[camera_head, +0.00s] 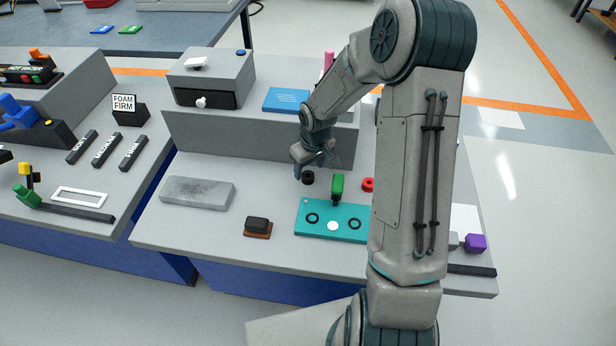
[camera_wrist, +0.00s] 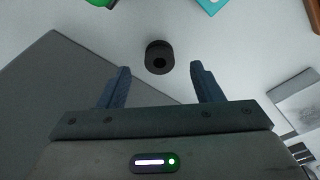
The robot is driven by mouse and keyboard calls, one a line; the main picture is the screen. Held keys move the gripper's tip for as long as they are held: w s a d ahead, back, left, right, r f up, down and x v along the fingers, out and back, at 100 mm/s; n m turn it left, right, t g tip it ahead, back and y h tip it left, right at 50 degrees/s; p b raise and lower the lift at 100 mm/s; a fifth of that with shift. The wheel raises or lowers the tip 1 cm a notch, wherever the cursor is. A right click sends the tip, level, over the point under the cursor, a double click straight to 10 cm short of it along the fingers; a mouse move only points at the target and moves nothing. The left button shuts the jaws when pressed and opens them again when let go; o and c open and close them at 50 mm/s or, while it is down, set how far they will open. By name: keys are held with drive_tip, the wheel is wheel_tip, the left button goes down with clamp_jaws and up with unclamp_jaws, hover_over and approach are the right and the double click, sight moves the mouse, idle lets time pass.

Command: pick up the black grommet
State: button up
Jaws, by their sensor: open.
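The black grommet (camera_head: 308,177) is a small dark ring on the grey bench top, left of the green-handled part and behind the teal plate. In the wrist view the black grommet (camera_wrist: 159,57) shows its round top with a dark hole, a little beyond the fingertips and between their lines. My gripper (camera_head: 302,163) is just beside and above it in the head view. In the wrist view my gripper (camera_wrist: 161,70) has its two dark blue fingers spread apart, with nothing held between them.
A teal plate (camera_head: 313,230) with black rings stands in front, with a green part (camera_head: 337,185) at its back edge. A red ring (camera_head: 368,185) lies to the right. A grey raised block (camera_head: 235,138) stands behind. A grey slab (camera_head: 196,192) lies left, with clear bench between.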

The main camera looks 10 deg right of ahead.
sight(308, 175)
drive_tip(key=shift+w+a+f, duration=0.1)
drive_tip(key=shift+w+f, duration=0.05)
drive_tip(key=shift+f, duration=0.7)
drive_tip(key=shift+w+f, duration=0.15)
drive_tip(key=shift+f, duration=0.65)
drive_tip(key=c, duration=1.1)
drive_tip(key=shift+o, duration=0.2)
drive_tip(key=shift+r, duration=0.1)
